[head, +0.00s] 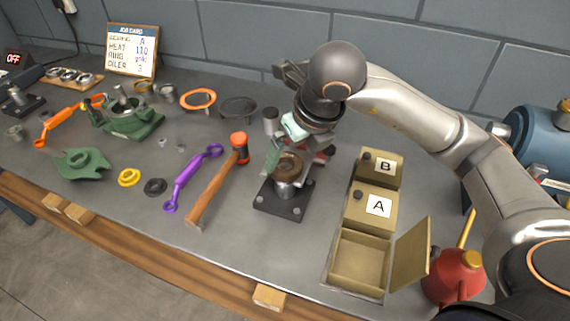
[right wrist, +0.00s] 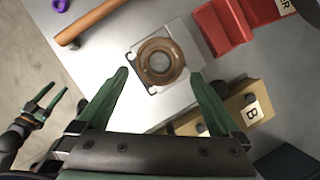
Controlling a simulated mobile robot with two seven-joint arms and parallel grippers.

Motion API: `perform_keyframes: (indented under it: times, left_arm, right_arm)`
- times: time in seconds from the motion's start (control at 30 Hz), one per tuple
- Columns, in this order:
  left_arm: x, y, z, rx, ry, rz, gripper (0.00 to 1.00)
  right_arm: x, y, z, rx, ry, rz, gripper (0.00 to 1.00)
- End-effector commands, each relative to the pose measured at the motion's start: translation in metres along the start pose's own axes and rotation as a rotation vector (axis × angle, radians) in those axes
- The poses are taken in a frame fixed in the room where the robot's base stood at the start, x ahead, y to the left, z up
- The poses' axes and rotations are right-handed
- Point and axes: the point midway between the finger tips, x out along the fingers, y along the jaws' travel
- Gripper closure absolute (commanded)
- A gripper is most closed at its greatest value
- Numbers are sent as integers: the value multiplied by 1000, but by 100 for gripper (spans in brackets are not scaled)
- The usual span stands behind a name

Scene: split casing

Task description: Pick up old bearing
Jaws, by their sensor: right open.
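The old bearing, a worn brown ring (head: 287,166), sits on top of a metal post on a dark square base (head: 281,200) in the head view. In the right wrist view the bearing (right wrist: 160,61) lies between and just beyond my right fingertips. My right gripper (head: 288,158) is open above the stand, with a green finger on either side of the bearing; its fingers also show in the right wrist view (right wrist: 159,78). I cannot tell whether they touch it. My left gripper (right wrist: 45,99) shows at the left of the right wrist view, its fingers apart and empty.
A hammer (head: 218,185) and purple wrench (head: 190,178) lie left of the stand. Boxes B (head: 381,166) and A (head: 370,208), an open box (head: 360,262) and a red oil can (head: 455,278) stand right. A red object (right wrist: 225,25) is close beside the stand.

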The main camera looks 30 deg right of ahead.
Motion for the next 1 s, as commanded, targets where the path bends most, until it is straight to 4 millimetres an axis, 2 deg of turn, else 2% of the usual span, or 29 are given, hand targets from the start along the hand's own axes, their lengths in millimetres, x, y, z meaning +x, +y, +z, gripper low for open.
perform_keyframes:
  times: [0.2,0.5,1.0]
  left_arm:
    - [-1,0,-5,0,13,-1,40]
    - [-1,-1,-4,0,12,-2,40]
    - [-1,-2,-3,0,9,-4,40]
  right_arm:
    - [31,0,1,-1,3,-1,0]
    - [36,1,2,-2,0,0,0]
    - [36,1,2,-2,0,0,56]
